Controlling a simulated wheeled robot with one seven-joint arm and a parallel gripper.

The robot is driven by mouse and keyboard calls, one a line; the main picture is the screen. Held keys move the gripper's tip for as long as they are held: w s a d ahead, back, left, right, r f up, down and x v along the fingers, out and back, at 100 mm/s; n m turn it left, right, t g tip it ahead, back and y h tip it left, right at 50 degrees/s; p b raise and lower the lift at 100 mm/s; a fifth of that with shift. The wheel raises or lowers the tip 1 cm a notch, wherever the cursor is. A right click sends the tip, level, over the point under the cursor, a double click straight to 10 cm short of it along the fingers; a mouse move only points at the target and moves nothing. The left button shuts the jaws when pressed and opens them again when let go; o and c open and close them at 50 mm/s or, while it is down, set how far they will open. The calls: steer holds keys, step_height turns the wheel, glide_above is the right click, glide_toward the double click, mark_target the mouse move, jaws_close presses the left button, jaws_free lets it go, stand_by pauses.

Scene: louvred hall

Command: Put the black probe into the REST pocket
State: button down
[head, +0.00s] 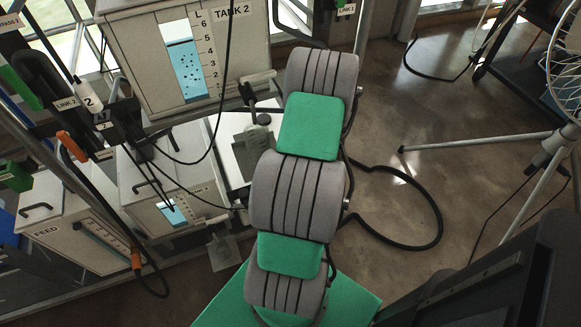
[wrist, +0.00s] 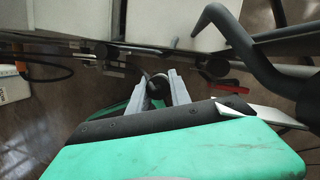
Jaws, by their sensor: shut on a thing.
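In the wrist view my gripper (wrist: 160,86) shows its two grey fingers beyond the green and black wrist body. The fingers are shut on a small dark, rounded thing (wrist: 158,83), which I take to be the black probe. Most of it is hidden, so its tilt cannot be told. In the head view my grey and green arm reaches up the middle, and the gripper is not clearly visible there. I cannot read a REST label in either view, so I cannot tell which pocket it is.
Tank 2 (head: 150,62) stands at upper left, with the feed tank (head: 58,222) and another tank (head: 143,200) below. Black cables hang before them. A dark bent handle (wrist: 232,40) is close by in the wrist view.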

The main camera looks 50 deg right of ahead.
step_height(320, 180, up, 12)
steer(key=p, duration=0.9)
steer(key=shift+p, duration=0.3)
steer(key=shift+f, duration=0.15)
